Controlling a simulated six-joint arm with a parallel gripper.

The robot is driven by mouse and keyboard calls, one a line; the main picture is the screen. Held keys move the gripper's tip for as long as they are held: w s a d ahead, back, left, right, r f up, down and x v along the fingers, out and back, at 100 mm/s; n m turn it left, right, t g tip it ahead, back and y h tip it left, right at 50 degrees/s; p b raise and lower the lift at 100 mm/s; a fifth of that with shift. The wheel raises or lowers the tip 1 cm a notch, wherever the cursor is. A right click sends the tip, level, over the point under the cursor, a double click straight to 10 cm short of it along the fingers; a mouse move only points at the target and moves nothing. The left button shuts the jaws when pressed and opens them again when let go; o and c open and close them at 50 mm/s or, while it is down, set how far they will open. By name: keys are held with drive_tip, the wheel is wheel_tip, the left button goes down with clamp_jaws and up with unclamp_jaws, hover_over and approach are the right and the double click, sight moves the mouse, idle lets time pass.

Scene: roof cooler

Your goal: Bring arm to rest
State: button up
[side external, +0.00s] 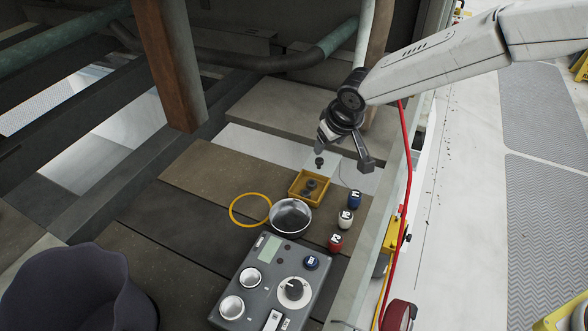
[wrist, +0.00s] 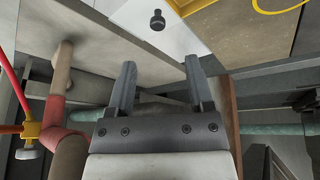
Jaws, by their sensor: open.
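My gripper (side external: 346,152) hangs over the pale strip beyond the yellow tray, in the side external view. In the wrist view, its two dark fingers (wrist: 162,68) stand apart with nothing between them. The gripper is open and empty. My arm reaches in from the upper right. A small black knob-like part (side external: 319,162) shows close to the gripper in the side external view. In the wrist view, the black part (wrist: 157,20) appears against the white panel, apart from the fingertips.
A yellow tray (side external: 295,199) holds dark parts. Nearby are a metal bowl (side external: 290,216), a yellow ring (side external: 232,212), blue, white and red labelled pieces (side external: 345,219), and a grey control box (side external: 262,293). A brown post (side external: 172,65), pipes and a red hose (side external: 409,170) flank the arm.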

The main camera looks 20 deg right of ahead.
drive_tip(key=s+d+m+g, duration=0.2)
drive_tip(key=s+d, duration=1.9)
drive_tip(key=s, duration=0.3)
drive_tip(key=shift+r+m, duration=0.25)
drive_tip(key=shift+m, duration=0.05)
